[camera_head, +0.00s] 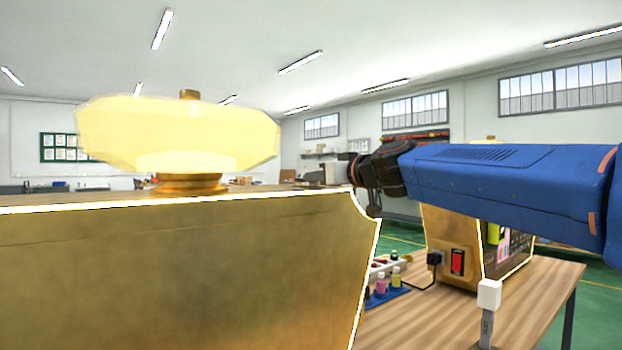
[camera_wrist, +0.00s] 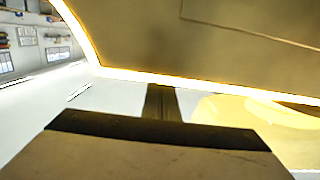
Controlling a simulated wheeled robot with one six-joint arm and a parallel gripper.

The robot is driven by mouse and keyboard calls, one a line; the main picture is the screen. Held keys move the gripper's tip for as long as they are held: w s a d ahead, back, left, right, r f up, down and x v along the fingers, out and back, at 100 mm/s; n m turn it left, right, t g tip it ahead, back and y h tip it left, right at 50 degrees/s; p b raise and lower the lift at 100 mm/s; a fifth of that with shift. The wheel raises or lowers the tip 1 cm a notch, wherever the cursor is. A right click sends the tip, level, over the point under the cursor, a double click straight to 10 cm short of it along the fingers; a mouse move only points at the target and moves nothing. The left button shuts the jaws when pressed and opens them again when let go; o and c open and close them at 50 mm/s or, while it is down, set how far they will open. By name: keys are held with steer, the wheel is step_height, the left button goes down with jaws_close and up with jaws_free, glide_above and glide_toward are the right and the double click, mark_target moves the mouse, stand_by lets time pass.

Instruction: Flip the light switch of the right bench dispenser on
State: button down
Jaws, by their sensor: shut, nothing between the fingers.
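A large gold dispenser (camera_head: 180,265) fills the left foreground, with a glowing pale-yellow faceted bottle (camera_head: 180,133) on top. A second gold dispenser (camera_head: 452,235) stands on the wooden bench (camera_head: 420,320) at right, partly behind my blue arm. A red rocker switch (camera_head: 457,261) is on its face; its position is too small to tell. My gripper (camera_wrist: 162,103) is shut and empty. In the head view it is by the right end of the near dispenser's top edge. In the wrist view a gold panel (camera_wrist: 210,45) with a lit edge lies just past the fingers; contact cannot be told.
A black plug (camera_head: 435,258) with a cable sits left of the red switch. Small bottles (camera_head: 381,286) stand in a blue tray on the bench. A grey post with a white cube top (camera_head: 489,294) stands at the front. Green floor lies beyond the bench.

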steer(key=v, duration=1.5)
steer(key=shift+s, duration=0.2)
